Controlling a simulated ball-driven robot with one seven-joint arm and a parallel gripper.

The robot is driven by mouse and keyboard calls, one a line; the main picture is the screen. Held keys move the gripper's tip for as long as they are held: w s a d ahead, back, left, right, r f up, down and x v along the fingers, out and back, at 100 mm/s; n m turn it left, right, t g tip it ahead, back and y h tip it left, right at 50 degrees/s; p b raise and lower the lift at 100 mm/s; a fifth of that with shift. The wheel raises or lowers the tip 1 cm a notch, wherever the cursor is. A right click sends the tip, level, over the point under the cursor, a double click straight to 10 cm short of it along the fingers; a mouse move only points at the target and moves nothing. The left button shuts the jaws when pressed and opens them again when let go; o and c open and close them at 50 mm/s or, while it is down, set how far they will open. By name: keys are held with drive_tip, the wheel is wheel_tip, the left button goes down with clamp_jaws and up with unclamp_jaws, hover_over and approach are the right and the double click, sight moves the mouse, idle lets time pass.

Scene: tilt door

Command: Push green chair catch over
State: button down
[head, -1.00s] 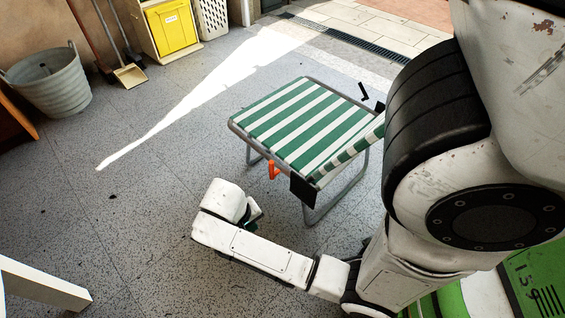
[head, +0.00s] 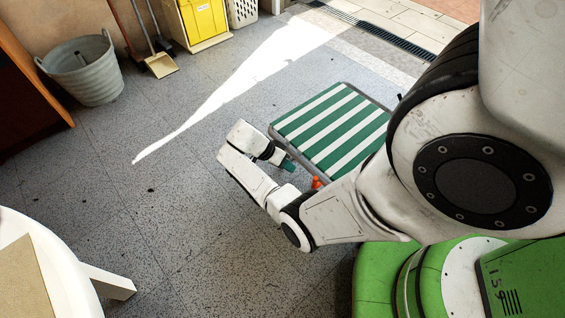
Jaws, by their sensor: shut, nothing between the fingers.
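The green chair, with green and white stripes (head: 333,128), stands on the floor in the middle right of the head view. An orange-red catch (head: 316,182) shows at its near edge, partly hidden behind my arm. My gripper (head: 289,165) is shut and empty, at the chair's near left edge, a little up and left of the catch. I cannot tell whether it touches the chair. The chair's right part and its legs are hidden by my arm.
A white round table (head: 40,290) stands at the lower left. A metal tub (head: 85,72), a dustpan (head: 161,65) and a yellow bin (head: 203,18) stand along the back. The floor left of the chair is clear.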

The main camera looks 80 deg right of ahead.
sight(314, 184)
drive_tip(key=s+a+f, duration=0.1)
drive_tip(key=s+f, duration=0.2)
drive_tip(key=s, duration=0.3)
drive_tip(key=shift+a+f, duration=0.15)
drive_tip(key=shift+f, duration=0.05)
drive_tip(key=shift+s, duration=0.1)
